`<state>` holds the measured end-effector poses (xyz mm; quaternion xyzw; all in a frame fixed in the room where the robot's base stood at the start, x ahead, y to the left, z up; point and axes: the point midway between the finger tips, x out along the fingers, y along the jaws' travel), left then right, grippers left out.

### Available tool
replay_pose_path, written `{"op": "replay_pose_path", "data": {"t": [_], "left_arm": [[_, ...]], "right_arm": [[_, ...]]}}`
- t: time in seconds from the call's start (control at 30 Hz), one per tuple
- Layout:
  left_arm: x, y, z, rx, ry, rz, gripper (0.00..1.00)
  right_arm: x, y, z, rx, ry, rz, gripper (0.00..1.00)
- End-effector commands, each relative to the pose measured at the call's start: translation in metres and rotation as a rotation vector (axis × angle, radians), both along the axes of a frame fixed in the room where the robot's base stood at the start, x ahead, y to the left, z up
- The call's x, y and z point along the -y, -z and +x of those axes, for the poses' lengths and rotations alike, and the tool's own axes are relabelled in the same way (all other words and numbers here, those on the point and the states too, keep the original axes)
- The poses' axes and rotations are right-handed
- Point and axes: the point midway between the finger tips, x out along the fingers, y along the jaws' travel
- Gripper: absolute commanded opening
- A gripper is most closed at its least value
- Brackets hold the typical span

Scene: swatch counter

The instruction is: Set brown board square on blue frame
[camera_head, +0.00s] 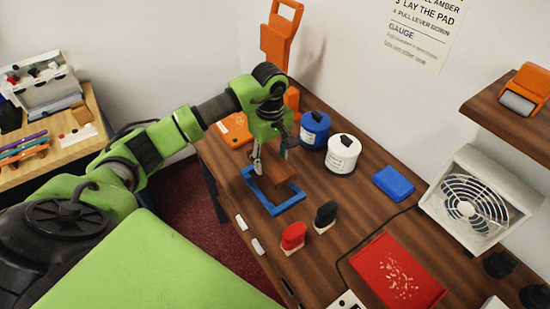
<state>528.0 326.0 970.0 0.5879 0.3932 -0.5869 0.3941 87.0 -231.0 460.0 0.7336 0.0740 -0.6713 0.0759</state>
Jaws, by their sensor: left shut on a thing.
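My left gripper (267,160) comes down from above over the blue frame (288,207) on the wooden counter. It is shut on the brown board (282,174), a small dark brown piece. The board is over the frame's opening, towards its back right side. Its near part blends with the brown counter seen through the frame, so I cannot tell whether it touches the frame or is square to it. My right gripper is not in view.
A red stamp (293,236) and a black stamp (325,215) stand in front. A blue box (393,183), a red box (397,272) and a fan (474,198) are at right.

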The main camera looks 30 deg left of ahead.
Motion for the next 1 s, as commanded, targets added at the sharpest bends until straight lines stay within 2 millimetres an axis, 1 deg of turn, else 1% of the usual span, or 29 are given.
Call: {"op": "replay_pose_path", "data": {"t": [0.07,0.17,0.5,0.6,0.77,1.0], "left_arm": [[0.001,0.008,0.000,0.000,0.001,-0.001,0.26],[0.001,0.017,0.000,0.000,0.002,-0.001,0.26],[0.001,0.051,0.000,0.000,0.003,-0.001,0.26],[0.000,0.062,0.000,0.001,0.003,0.001,0.26],[0.001,0.069,0.000,0.001,0.003,0.000,0.26],[0.001,0.070,0.000,0.001,0.003,-0.002,0.26]], "right_arm": [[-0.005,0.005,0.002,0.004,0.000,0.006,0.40],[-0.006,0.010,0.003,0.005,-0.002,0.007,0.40],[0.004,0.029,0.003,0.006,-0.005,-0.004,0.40],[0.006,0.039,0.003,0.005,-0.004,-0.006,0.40],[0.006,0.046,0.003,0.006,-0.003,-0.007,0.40],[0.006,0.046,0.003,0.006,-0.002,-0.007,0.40]]}}
